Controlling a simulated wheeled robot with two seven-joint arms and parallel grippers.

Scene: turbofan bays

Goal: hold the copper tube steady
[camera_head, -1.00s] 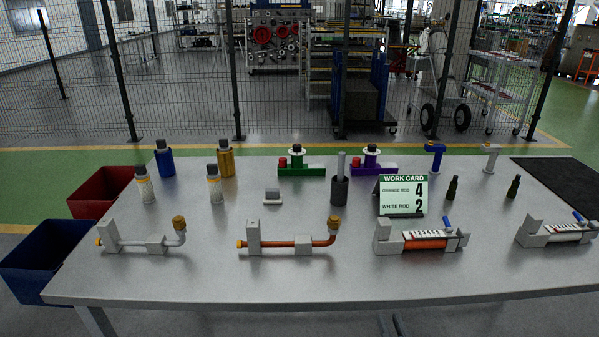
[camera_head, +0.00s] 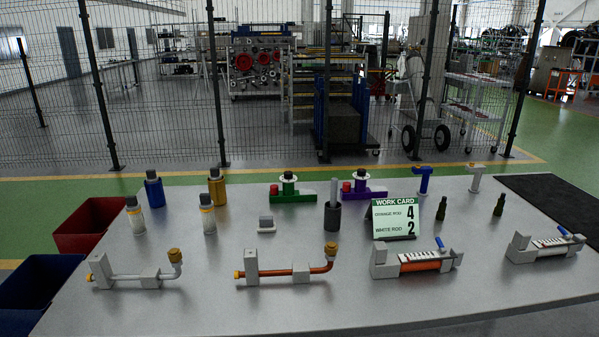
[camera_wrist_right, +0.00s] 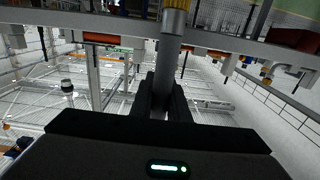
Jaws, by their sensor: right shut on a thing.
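The copper tube (camera_head: 290,277) lies across two grey blocks (camera_head: 251,267) near the table's front, with an upward elbow and brass-coloured fitting (camera_head: 331,250) at its right end. A brass-coloured cap (camera_head: 238,275) is on its left end. In the right wrist view, my right gripper (camera_wrist_right: 162,100) is shut on a grey rod-like tool (camera_wrist_right: 168,55) with a brass-coloured far end (camera_wrist_right: 175,20). The part between the fingers is hidden. Neither gripper shows in the head view, and my left gripper is in no view.
A similar silver tube (camera_head: 133,276) stands left of it, an orange rod fixture (camera_head: 420,261) right. Behind are bottles (camera_head: 153,188), a dark cup (camera_head: 333,217) and a work card (camera_head: 396,218). Red (camera_head: 88,226) and blue (camera_head: 35,290) bins are off the table's left edge.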

